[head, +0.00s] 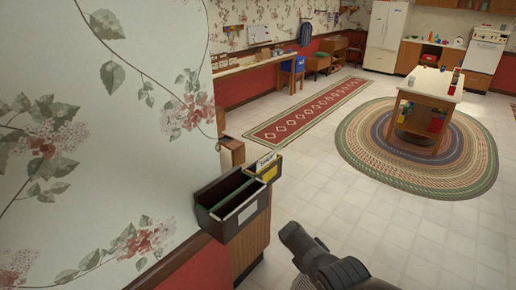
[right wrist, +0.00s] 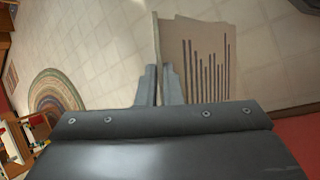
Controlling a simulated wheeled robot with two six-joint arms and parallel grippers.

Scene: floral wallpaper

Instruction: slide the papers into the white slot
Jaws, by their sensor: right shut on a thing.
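The papers (right wrist: 205,60) are beige sheets with dark lines in the right wrist view. My right gripper (right wrist: 158,72) is shut on them near their left edge. In the head view, a dark organizer (head: 235,208) with open-topped compartments is at the end of the flowered wall; a pale label (head: 248,213) is on its front. A narrower part with a yellow label (head: 269,172) and a white tag is at its back right. Which compartment is the white slot is not clear. The papers cannot be made out in the head view, and my left gripper is out of view.
The flowered wall (head: 100,130) fills the left of the head view. A wooden cabinet (head: 251,245) is beneath the organizer. A round braided rug (head: 365,130) and an island table (head: 432,82) are farther right. Open tiled floor (head: 320,180) lies between.

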